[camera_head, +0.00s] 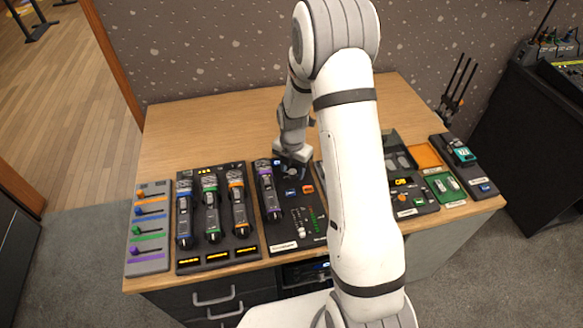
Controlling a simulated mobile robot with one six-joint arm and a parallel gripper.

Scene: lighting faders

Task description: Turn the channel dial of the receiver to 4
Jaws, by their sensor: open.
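My gripper (291,160) is at the far end of a black panel (288,232), pointing down close to its top. My jaws are open, but the fingertips are small and partly hidden. The panel carries a purple-banded microphone (268,190), small blue and orange parts, green lights and a pale label. A dark round part shows just below my gripper; I cannot tell whether it is the channel dial or where it points. Another dark device (410,200), with a yellow display and an orange knob, stands right of my arm. I cannot read which unit is the receiver.
A grey slider board (149,262) and a black tray (217,263) with three microphones lie to the left. A green and orange tray (446,187) and a dark strip (482,186) lie at the right. My arm hides the middle. The wooden table's back left (205,125) is clear.

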